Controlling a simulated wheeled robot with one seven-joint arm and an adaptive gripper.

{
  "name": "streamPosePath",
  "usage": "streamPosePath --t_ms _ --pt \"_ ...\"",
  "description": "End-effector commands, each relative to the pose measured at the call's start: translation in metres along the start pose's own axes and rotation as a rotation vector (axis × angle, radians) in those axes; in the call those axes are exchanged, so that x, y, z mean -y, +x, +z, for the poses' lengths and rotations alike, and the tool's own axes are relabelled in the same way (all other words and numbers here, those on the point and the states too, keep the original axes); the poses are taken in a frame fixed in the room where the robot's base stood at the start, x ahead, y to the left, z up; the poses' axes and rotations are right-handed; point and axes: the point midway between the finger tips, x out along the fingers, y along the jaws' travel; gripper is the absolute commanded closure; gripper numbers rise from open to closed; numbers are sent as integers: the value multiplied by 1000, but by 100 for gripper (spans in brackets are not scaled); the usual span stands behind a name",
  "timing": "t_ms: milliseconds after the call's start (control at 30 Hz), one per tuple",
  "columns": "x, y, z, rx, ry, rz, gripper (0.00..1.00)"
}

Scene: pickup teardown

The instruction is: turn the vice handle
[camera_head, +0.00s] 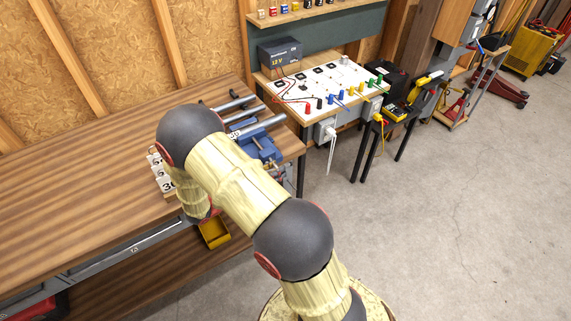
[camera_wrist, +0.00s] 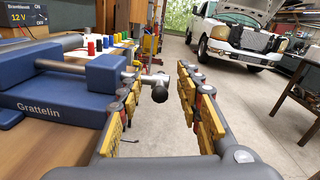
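The blue vice (camera_wrist: 60,90), lettered "Grattelin", fills the left of the wrist view. It stands on the wooden bench and also shows in the head view (camera_head: 262,147), partly behind my arm. Its handle (camera_wrist: 142,78) is a thin silver bar at the end of the screw, with a black ball (camera_wrist: 160,94) on its near end. My gripper (camera_wrist: 160,80) is open, with yellow padded fingers. The black ball appears in the gap between the fingers, closer to the left one. I cannot tell whether any finger touches it. My arm hides the gripper in the head view.
White number blocks (camera_head: 167,185) and a yellow bin (camera_head: 214,232) are near the bench's front edge. A white board with coloured terminals (camera_head: 325,85) and a power supply (camera_head: 280,53) stand behind the vice. Open concrete floor (camera_head: 440,220) lies to the right; a white pickup (camera_wrist: 240,35) stands beyond.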

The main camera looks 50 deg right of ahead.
Motion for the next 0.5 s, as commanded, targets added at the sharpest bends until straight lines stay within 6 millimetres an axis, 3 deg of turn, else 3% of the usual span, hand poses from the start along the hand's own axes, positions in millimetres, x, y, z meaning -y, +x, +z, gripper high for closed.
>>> streamPosePath --t_ms 200,500 --pt "1 34 -1 -2 1 -5 65" --pt "0 50 -1 -2 1 -1 65"
